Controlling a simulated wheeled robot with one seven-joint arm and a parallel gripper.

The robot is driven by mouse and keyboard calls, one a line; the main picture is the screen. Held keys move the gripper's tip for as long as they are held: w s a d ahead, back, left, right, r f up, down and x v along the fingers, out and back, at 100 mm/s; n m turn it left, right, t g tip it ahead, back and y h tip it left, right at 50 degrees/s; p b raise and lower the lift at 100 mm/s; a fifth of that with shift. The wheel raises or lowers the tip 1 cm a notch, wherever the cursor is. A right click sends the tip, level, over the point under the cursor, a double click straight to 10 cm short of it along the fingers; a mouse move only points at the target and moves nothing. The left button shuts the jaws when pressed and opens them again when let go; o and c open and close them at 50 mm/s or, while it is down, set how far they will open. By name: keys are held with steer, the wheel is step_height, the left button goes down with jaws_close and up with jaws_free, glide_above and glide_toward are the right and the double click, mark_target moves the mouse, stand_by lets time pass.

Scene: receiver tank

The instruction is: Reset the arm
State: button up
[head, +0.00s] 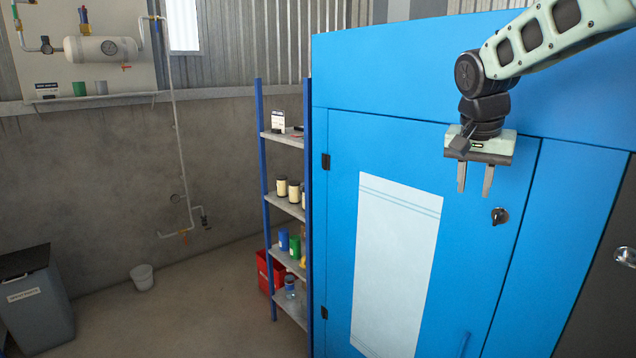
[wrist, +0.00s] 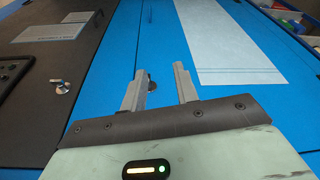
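My gripper (head: 475,178) hangs from my arm at the upper right of the head view, fingers pointing down, in front of the blue cabinet door (head: 470,235). Its two fingers are apart with nothing between them. The wrist view also shows my gripper (wrist: 158,86) open and empty, with the blue door surface beyond it. A dark round knob (head: 499,216) sits on the door just below and right of the fingertips. In the wrist view the knob (wrist: 152,86) shows partly behind the left finger. I cannot tell the exact distance from the fingers to the door.
A white panel (head: 396,265) is on the blue door. A shelf rack (head: 285,137) with jars stands left of the cabinet. A small tank (head: 100,49) hangs on the wall.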

steer(key=s+a+f+n+g+y+b, duration=0.1)
steer(key=s+a+f+n, duration=0.35)
steer(key=s+a, duration=0.35)
steer(key=s+a+f+n+g+y+b, duration=0.1)
steer(key=s+a+f+n+y, duration=0.1)
steer(key=s+a+f+n, duration=0.6)
steer(key=s+f, duration=0.1)
steer(key=s, duration=0.6)
steer(key=s+a+f+n+b, duration=0.1)
steer(key=s+a+f+n, duration=0.1)
steer(key=s, duration=0.8)
step_height(320, 180, down, 2)
steer(key=shift+s+a+f+n+g, duration=0.2)
steer(key=shift+n+g, duration=0.1)
steer(key=shift+n, duration=0.15)
